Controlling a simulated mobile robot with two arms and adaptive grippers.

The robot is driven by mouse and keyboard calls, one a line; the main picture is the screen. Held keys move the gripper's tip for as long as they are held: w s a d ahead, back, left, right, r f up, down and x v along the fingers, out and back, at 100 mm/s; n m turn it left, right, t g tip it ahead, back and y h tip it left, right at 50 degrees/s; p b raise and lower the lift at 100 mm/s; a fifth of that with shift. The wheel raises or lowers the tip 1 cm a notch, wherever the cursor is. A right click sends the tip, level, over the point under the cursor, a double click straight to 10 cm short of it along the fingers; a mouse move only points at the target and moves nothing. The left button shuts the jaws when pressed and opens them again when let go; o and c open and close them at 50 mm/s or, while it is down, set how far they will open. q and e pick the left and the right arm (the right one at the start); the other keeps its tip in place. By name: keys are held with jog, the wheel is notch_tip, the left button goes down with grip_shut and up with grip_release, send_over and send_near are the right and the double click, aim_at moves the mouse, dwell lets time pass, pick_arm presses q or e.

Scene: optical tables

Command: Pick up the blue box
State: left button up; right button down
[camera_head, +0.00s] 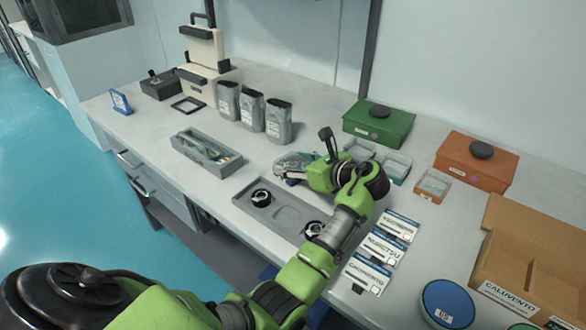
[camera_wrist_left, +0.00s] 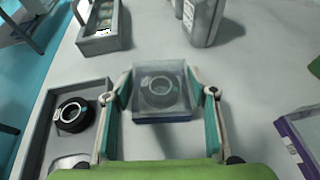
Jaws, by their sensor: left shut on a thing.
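The blue box (camera_wrist_left: 162,117) is a small clear box with a blue base and a round ring-shaped part inside, in the middle of the left wrist view. My left gripper (camera_wrist_left: 160,88) is shut on it, one finger against each side. In the head view my left gripper (camera_head: 288,166) is over the table, behind the grey recessed tray. The box is mostly hidden there by the gripper. I cannot tell whether it touches the table. My right gripper is not in view.
The grey recessed tray (camera_head: 287,213) holds two black round parts. A grey open bin (camera_head: 187,153) and several grey containers (camera_head: 252,111) stand left and behind. A green box (camera_head: 389,128), an orange box (camera_head: 462,164) and white label cards (camera_head: 378,248) are to the right.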

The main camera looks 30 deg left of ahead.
pick_arm(q)
jog(key=shift+r, duration=0.25)
notch_tip(320, 180, up, 3)
jog(key=shift+s+a, duration=0.15)
jog(key=s+a+r+p, duration=0.1)
jog(key=s+a+r, duration=0.4)
jog(key=s+r, duration=0.4)
jog(key=s, duration=0.3)
jog(key=shift+s+r, duration=0.2)
jog(key=shift+s, duration=0.15)
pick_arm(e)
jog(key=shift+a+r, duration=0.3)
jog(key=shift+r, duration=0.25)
